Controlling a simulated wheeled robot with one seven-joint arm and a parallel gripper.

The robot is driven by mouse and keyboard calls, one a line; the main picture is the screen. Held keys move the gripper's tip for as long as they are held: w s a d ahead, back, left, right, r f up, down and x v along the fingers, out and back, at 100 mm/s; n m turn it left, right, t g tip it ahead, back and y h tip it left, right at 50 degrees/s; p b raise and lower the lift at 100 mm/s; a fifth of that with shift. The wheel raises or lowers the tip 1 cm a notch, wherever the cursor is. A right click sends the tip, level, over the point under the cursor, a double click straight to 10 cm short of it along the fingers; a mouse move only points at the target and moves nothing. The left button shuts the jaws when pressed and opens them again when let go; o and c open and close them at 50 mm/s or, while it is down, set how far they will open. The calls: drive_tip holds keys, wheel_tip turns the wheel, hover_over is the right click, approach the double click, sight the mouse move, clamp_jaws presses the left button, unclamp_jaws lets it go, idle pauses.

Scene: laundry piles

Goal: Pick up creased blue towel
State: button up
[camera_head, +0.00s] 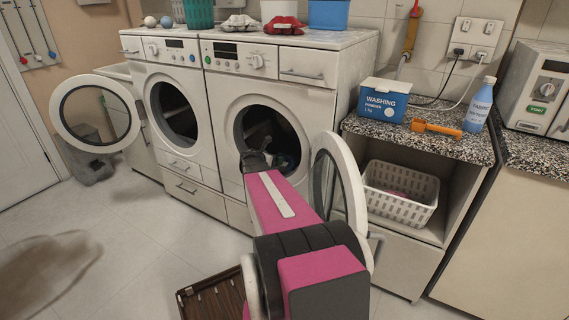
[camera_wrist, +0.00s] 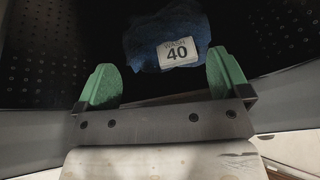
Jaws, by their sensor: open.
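The creased blue towel (camera_wrist: 168,36) is dark blue and bunched, with a white "WASH 40" label, in the wrist view. It lies inside a dark, perforated drum, ahead of and between my gripper's fingertips. My gripper (camera_wrist: 165,80) has two green fingers spread apart with nothing between them. In the head view, my pink arm reaches to the open door hole of the right washing machine (camera_head: 312,108). My gripper's fingers are hidden there, and the towel cannot be made out clearly in the dark drum.
The right machine's round door (camera_head: 356,190) stands open close beside my arm. The left washing machine (camera_head: 160,55) also has its door (camera_head: 95,113) open. A white basket (camera_head: 402,205) sits in the shelf on the right. A brown slatted box (camera_head: 212,296) is on the floor.

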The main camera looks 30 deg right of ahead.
drive_tip(key=x, duration=0.8)
drive_tip(key=shift+d+f, duration=0.15)
drive_tip(key=shift+d, duration=0.15)
drive_tip(key=c, duration=1.1)
